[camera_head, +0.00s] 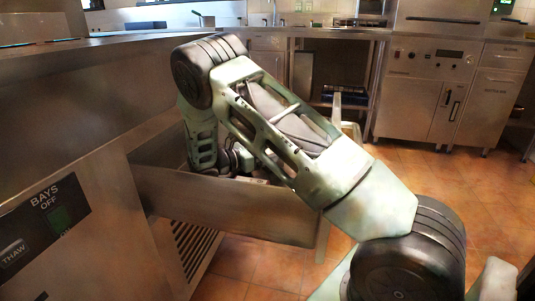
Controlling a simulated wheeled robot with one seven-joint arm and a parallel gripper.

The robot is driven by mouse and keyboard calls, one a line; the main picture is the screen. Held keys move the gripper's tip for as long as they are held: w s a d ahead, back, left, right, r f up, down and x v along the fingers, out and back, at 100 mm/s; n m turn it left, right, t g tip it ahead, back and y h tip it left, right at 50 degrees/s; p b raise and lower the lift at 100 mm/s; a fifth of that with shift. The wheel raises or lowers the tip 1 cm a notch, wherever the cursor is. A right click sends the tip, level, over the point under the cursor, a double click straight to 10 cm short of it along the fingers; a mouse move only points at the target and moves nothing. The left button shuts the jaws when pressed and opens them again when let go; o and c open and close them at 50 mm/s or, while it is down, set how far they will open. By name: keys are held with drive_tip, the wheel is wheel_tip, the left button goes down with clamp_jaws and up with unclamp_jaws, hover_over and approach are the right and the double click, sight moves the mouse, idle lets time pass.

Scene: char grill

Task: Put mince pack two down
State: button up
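An open steel drawer (225,205) sticks out from the counter at the left. My arm bends over it, and its far end goes down into the drawer. Only dark and pale green parts of the wrist end show above the drawer's front wall. The fingers of my gripper are hidden behind that wall and my own arm, so I cannot see whether they hold anything. A small bit of something pale (250,180) shows just above the drawer's rim, too little to name. I cannot make out any mince pack.
The steel counter (60,130) with a "BAYS OFF" panel (45,222) runs along the left. A vent grille (190,245) is below the drawer. A steel cabinet (425,90) and an open shelf unit (335,75) stand at the back. The tiled floor (440,180) between is clear.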

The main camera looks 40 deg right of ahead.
drive_tip(key=o, duration=1.1)
drive_tip(key=shift+c, duration=0.2)
drive_tip(key=shift+w+a+r, duration=0.1)
drive_tip(key=shift+a+r, duration=0.05)
drive_tip(key=shift+a, duration=0.15)
drive_tip(key=p+v, duration=0.2)
drive_tip(key=v, duration=0.5)
drive_tip(key=shift+p, duration=0.35)
